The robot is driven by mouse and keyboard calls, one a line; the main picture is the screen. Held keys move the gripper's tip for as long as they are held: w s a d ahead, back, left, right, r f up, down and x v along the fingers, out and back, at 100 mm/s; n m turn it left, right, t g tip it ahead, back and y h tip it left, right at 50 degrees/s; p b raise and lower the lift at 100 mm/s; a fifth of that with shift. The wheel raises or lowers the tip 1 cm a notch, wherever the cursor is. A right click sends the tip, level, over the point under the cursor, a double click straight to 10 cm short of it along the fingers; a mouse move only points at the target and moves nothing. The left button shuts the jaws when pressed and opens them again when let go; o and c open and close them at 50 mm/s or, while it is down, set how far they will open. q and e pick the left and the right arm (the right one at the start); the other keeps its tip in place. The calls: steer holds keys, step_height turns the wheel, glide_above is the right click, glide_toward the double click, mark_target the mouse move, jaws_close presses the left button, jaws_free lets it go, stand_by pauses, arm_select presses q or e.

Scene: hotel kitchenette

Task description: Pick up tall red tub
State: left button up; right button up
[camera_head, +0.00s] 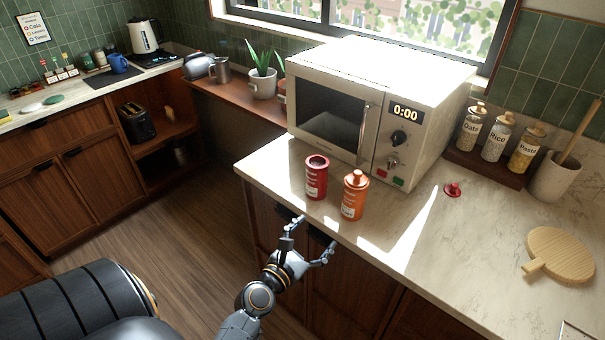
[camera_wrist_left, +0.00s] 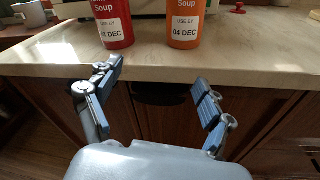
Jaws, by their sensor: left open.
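The tall red tub (camera_head: 316,178) stands upright and lidless near the front edge of the counter, before the microwave. Its lower part, with a label ending in "DEC", shows in the left wrist view (camera_wrist_left: 113,28). An orange lidded tub (camera_head: 355,197) stands just to its right, and its lower part also shows in the left wrist view (camera_wrist_left: 186,25). My left gripper (camera_head: 310,240) is open and empty in front of the counter edge, below and short of both tubs. In the left wrist view its fingers (camera_wrist_left: 160,84) are spread wide. My right gripper is not in view.
A white microwave (camera_head: 340,116) stands behind the tubs. A small red lid (camera_head: 453,190) lies to the right on the counter (camera_head: 400,262). Jars (camera_head: 496,137), a utensil pot (camera_head: 553,178) and a wooden board (camera_head: 562,254) are farther right. The counter between tubs and board is mostly clear.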

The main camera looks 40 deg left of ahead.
mark_target(312, 188)
arm_select(q)
steer(key=a+r+n+y, duration=0.3)
steer(key=a+r+n, duration=0.1)
steer(key=a+n, duration=0.1)
steer(key=shift+n+t, duration=0.3)
steer(key=shift+t, duration=0.1)
steer(key=x, duration=0.5)
steer(key=p+x, duration=0.1)
steer(key=x, duration=0.1)
steer(key=shift+w+f, duration=0.3)
steer(key=shift+a+x, duration=0.1)
steer(key=shift+x, duration=1.3)
steer(key=shift+a+x, duration=0.15)
steer(key=shift+x, duration=1.25)
steer(key=shift+s, duration=0.2)
steer(key=shift+r, duration=0.1)
steer(key=c, duration=1.4)
steer(key=shift+c, duration=0.5)
steer(key=shift+r, duration=0.1)
